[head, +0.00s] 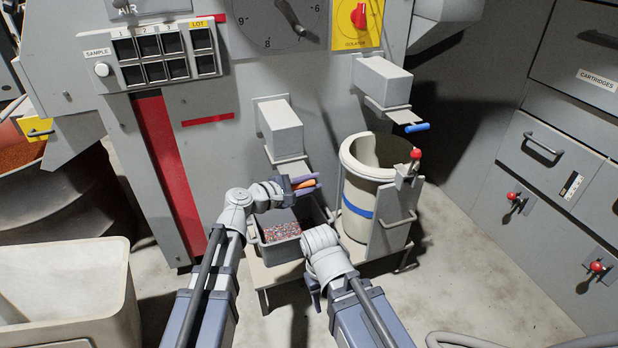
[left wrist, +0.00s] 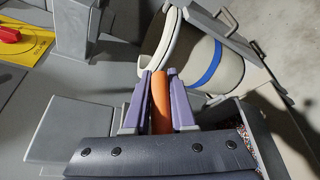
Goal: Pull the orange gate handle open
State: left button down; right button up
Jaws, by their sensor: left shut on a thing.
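The orange gate handle (head: 305,184) is at the front of the left grey chute box (head: 281,127), above a grey bin (head: 281,240) of mixed granules. My left gripper (head: 304,182) is shut on the handle, with its purple fingers on either side of it. In the left wrist view the orange handle (left wrist: 161,105) stands between the two fingers (left wrist: 160,102). The gate plate behind the handle is partly hidden by the gripper. My right gripper (head: 314,295) points down in front of the bin, and its fingers are mostly hidden by its own wrist.
A cream drum (head: 362,200) with a blue band stands right of the bin, with a red-knobbed clamp (head: 416,154). A second chute (head: 382,82) with a blue handle (head: 417,127) is above it. A cream tub (head: 70,290) is at lower left. Grey drawers (head: 560,150) line the right.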

aim_at(301, 187)
pick_arm(q)
jog(key=shift+s+f, duration=0.15)
jog(key=shift+s, duration=0.2)
jog(key=c, duration=1.1)
grip_release()
jog(key=shift+o, duration=0.2)
jog(key=p+v, duration=0.1)
jog(key=v, duration=0.6)
jog(key=shift+s+a+p, duration=0.25)
jog(key=shift+p, duration=0.1)
